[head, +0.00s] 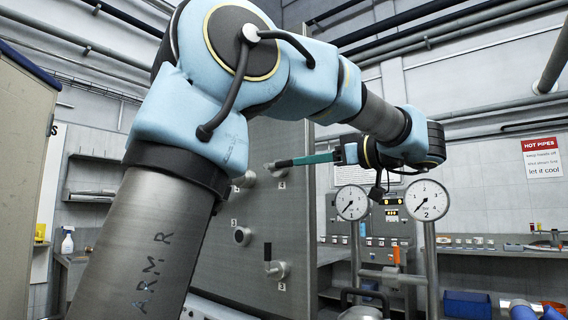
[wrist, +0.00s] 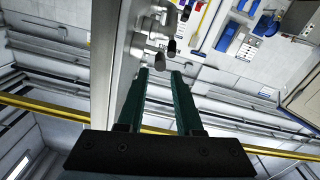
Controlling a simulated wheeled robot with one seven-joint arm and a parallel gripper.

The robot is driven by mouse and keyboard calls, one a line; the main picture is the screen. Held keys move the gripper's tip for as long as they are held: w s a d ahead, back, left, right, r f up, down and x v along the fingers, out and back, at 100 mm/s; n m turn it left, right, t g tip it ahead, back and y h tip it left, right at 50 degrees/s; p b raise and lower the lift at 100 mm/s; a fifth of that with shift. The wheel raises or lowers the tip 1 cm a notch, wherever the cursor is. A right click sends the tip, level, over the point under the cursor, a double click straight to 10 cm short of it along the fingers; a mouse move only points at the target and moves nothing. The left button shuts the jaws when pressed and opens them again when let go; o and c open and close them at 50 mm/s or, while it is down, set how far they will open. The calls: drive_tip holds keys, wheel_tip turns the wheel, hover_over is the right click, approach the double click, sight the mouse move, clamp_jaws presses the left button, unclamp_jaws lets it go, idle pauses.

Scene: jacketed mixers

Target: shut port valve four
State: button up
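Port valve four (head: 279,172) is on the grey metal panel, above a small label 4. Its lever lies roughly level, and its black grip (head: 284,163) points right toward my gripper. My gripper (head: 296,161) has teal fingers, and its tips are at or very near the end of that grip. In the wrist view my gripper (wrist: 160,72) is open, with a clear gap between the fingers. A dark lever grip (wrist: 160,60) shows just beyond and between the tips. I cannot tell whether the fingers touch it.
Below, valve three (head: 277,269) has its lever upright. A capped port (head: 242,236) sits beside it. Two pressure gauges (head: 352,202) (head: 427,200) stand on pipes right of the panel, below my wrist. A workbench (head: 500,252) and a hot-pipes sign (head: 541,158) are behind.

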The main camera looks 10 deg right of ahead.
sight(286, 164)
drive_tip(key=p+x, duration=0.1)
drive_tip(key=x, duration=0.6)
drive_tip(key=shift+p, duration=0.35)
drive_tip(key=shift+s, duration=0.1)
clamp_jaws()
idle(0.9)
